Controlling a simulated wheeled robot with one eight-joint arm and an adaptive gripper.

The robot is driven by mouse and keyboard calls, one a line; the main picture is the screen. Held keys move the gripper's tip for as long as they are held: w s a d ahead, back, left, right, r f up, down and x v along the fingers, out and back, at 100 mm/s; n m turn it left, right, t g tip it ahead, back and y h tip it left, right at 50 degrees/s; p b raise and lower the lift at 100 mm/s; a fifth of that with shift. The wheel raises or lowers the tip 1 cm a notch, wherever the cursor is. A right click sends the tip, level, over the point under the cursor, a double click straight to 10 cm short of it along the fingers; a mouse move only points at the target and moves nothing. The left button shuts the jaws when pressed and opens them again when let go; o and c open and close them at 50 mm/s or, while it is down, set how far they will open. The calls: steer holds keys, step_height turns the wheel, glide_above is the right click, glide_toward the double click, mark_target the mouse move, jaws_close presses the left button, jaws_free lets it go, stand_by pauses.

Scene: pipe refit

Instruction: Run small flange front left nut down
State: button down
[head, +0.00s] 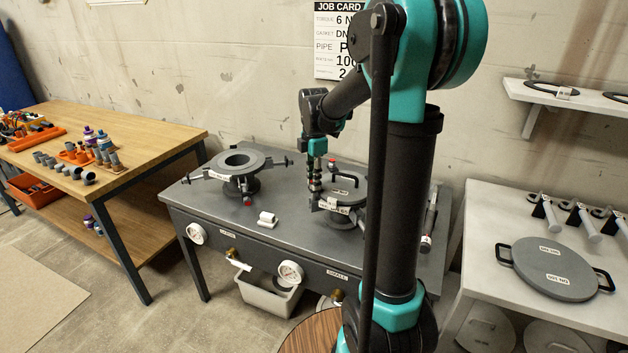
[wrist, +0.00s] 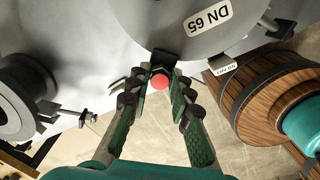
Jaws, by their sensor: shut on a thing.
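The small flange (head: 352,188) stands on the right half of the grey bench, a round grey cover with a black handle on top. In the wrist view its cover (wrist: 150,20) carries a DN 65 label. My gripper (head: 316,188) points down at the left front edge of this flange. In the wrist view my gripper (wrist: 160,84) has its fingertips closed around a red-ended nut (wrist: 160,81) at the flange's rim. The fingers hide the nut's sides and thread, so I cannot tell how far down it sits.
The large flange (head: 238,162) with swing bolts stands to the left; a white part (head: 267,219) lies between. A wooden table (head: 130,140) stands far left. A white table (head: 545,300) at right holds a grey handled disc (head: 555,268).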

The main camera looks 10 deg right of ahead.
steer(key=m, duration=0.5)
steer(key=shift+m, duration=0.3)
steer(key=m, duration=1.1)
steer(key=shift+m, duration=0.4)
steer(key=m, duration=0.5)
steer(key=shift+s, duration=0.1)
steer(key=m, duration=0.5)
steer(key=shift+a+m, duration=0.1)
steer(key=shift+m, duration=0.3)
steer(key=m, duration=1.2)
steer(key=shift+m, duration=0.4)
steer(key=m, duration=0.5)
